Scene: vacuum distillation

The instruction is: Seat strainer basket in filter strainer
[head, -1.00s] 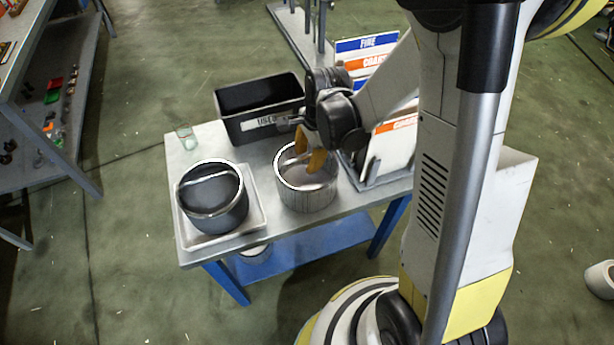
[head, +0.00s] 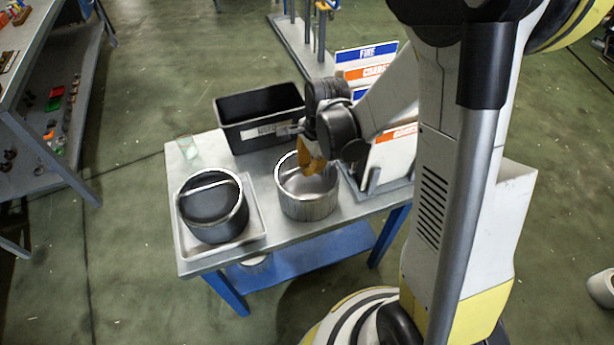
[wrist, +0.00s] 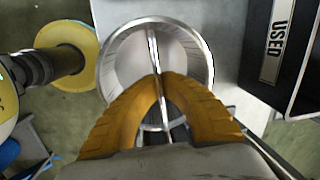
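A round metal basket (head: 309,208) with a bar handle across its open top stands on the grey table, right of the tray. It fills the middle of the wrist view (wrist: 112,62), with the handle (wrist: 153,48) running up the picture. My gripper (head: 311,168) has its orange fingers down at the basket's mouth. In the wrist view its fingertips (wrist: 160,80) come together on the handle, hiding part of it. A dark round vessel (head: 213,226) with a pale rim and a bar across its top stands in the white tray. It looks like the filter strainer; its inside is dark.
The shallow white tray (head: 257,236) sits at the table's left end. A black bin (head: 262,110) labelled USED stands behind the basket. A small glass (head: 188,148) is at the back left corner. Sign boards in a rack (head: 385,185) stand close on the right.

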